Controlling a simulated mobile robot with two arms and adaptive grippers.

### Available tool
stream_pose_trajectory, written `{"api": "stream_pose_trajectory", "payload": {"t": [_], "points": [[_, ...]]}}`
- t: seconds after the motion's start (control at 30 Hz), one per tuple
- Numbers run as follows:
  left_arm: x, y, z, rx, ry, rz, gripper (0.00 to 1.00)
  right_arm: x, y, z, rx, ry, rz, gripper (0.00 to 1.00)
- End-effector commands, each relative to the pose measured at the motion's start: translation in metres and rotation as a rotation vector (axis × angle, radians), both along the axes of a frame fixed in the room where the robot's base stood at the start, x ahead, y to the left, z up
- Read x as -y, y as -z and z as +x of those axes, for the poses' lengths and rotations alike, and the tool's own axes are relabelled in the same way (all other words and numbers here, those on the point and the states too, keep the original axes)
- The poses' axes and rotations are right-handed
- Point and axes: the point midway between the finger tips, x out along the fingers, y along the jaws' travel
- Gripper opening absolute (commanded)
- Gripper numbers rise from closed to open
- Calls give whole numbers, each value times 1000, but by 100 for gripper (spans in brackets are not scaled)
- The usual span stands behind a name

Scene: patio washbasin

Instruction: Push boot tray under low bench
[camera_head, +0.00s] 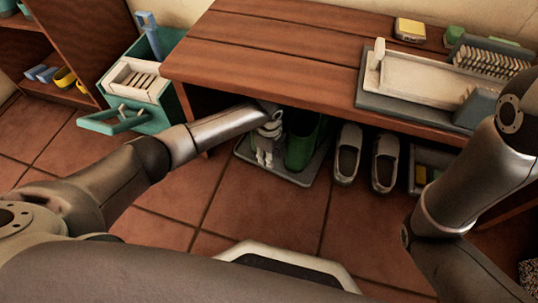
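The boot tray (301,178) is a shallow grey tray on the tiled floor at the front edge of the low wooden bench (268,62). Its near end sticks out past the bench front, and its far part is in shadow under the bench. A green boot (303,145) stands on it. My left gripper (264,162) points down over the tray's left part, beside the boot. Its fingers look close together, with nothing seen between them. Whether they touch the tray or boot is unclear. My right arm is at the right, but its gripper is not visible.
Two grey shoes (347,155) (385,163) stand right of the tray, with a dark bin (430,160) beyond. A teal caddy with an open drawer (112,121) stands left of the bench. A washing tray (425,82) lies on the bench. Floor in front is clear.

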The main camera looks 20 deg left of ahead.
Motion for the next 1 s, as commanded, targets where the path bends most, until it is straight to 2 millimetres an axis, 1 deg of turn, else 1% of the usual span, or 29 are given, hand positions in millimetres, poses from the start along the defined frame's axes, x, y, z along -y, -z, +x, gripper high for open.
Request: {"api": "stream_pose_trajectory", "payload": {"t": [0.33,0.47,0.67,0.9,1.0], "points": [[0,0,0,-1,3,1,29,0,0,0,1,0,0,96],[0,5,0,-1,2,1,29,0,4,-1,1,0,-1,96],[0,24,0,-2,2,1,29,0,19,-1,2,0,0,96],[0,57,0,-1,2,0,29,0,46,-1,2,0,0,96],[0,68,0,-1,2,0,29,0,56,-1,1,0,-1,96]]}}
